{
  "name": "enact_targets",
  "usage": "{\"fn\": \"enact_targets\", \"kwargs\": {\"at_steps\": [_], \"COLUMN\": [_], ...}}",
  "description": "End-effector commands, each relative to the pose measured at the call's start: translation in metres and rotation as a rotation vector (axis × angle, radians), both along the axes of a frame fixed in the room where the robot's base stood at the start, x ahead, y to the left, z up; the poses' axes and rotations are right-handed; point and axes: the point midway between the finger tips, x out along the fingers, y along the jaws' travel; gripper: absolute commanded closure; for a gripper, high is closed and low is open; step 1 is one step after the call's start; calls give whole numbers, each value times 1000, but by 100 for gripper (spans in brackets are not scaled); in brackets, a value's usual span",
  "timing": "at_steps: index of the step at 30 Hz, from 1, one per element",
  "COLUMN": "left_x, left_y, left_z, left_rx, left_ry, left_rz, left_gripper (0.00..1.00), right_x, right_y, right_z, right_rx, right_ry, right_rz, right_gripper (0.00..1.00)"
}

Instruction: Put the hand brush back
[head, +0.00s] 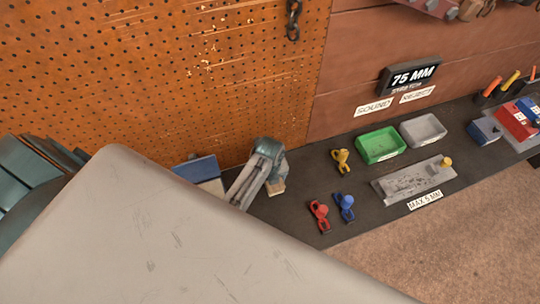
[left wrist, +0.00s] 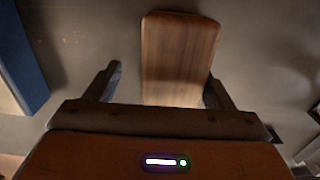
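A wooden piece with rounded corners, apparently part of the hand brush (left wrist: 180,50), lies between the fingers in the left wrist view. No bristles show. In the head view a small pale wooden part of it (head: 277,188) shows just below my left gripper (head: 266,158), near the pegboard's foot. In the left wrist view my left gripper (left wrist: 162,80) is open: the left finger stands clear of the wood, and the right finger is close to its edge. I cannot tell whether that finger touches. My right gripper is not in view.
A blue-topped object (head: 198,168) stands left of the gripper. Right on the dark bench are yellow, red and blue clamp-like pieces, a green tray (head: 381,146), a grey tray (head: 423,129) and a metal plate (head: 400,187). A pegboard (head: 190,70) rises behind. A large pale surface hides the lower left.

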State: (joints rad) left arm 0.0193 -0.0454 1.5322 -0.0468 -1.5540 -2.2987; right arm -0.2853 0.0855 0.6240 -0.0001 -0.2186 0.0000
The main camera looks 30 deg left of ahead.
Motion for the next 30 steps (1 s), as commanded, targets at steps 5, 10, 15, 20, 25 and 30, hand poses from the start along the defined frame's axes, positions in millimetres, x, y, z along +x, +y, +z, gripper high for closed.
{"fn": "enact_targets", "kwargs": {"at_steps": [5,10,15,20,25,30], "left_x": [1,2,2,2,1,0], "left_y": [0,0,0,0,0,0], "left_z": [1,14,48,82,108,120], "left_rx": [0,0,0,0,0,0], "left_ry": [-1,-4,-6,-7,-4,-1], "left_rz": [0,0,1,1,1,0], "left_gripper": [24,24,24,24,24,24], "right_x": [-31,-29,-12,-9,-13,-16], "right_y": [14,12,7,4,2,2], "right_z": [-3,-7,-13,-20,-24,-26], "right_rx": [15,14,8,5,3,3], "right_ry": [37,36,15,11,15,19], "right_rz": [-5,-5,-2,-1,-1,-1], "right_gripper": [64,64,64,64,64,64]}}
